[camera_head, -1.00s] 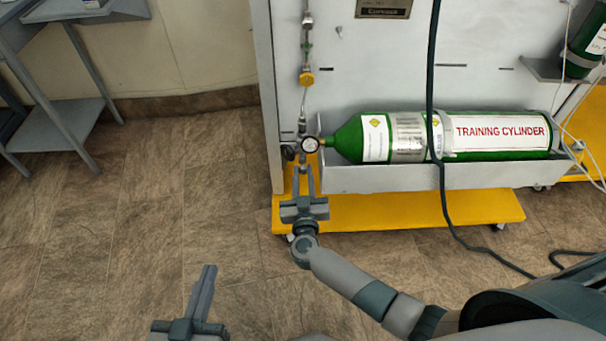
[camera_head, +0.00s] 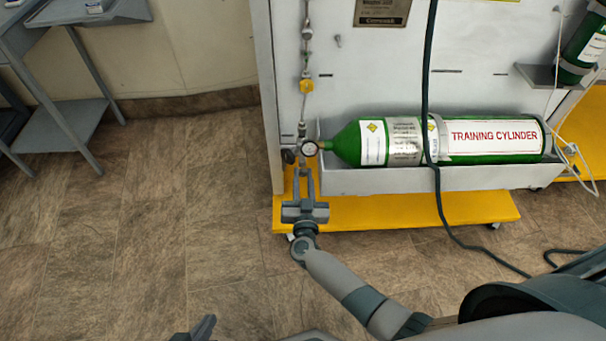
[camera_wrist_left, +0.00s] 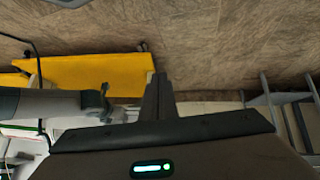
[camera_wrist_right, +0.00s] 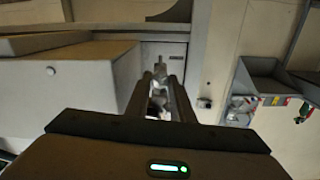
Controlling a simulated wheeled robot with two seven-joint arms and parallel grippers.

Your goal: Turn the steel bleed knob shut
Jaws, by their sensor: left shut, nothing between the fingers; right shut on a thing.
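My right gripper (camera_head: 304,176) points up the picture at the regulator, its fingertips just below the round gauge (camera_head: 310,149). In the right wrist view its fingers (camera_wrist_right: 164,92) are closed around a small silver part (camera_wrist_right: 158,104), which appears to be the steel bleed knob. The fingers hide much of it, and its turn angle cannot be told. In the head view the knob is too small to make out. My left gripper (camera_head: 203,326) is at the bottom edge, partly cut off; in the left wrist view its fingers (camera_wrist_left: 158,98) are together and empty.
The green training cylinder (camera_head: 490,137) lies in a grey trough (camera_head: 400,180) right of the gauge. A yellow base (camera_head: 420,209) lies below. A dark hose (camera_head: 437,200) hangs across the cylinder. A grey side table (camera_head: 65,120) stands at left; the floor between is clear.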

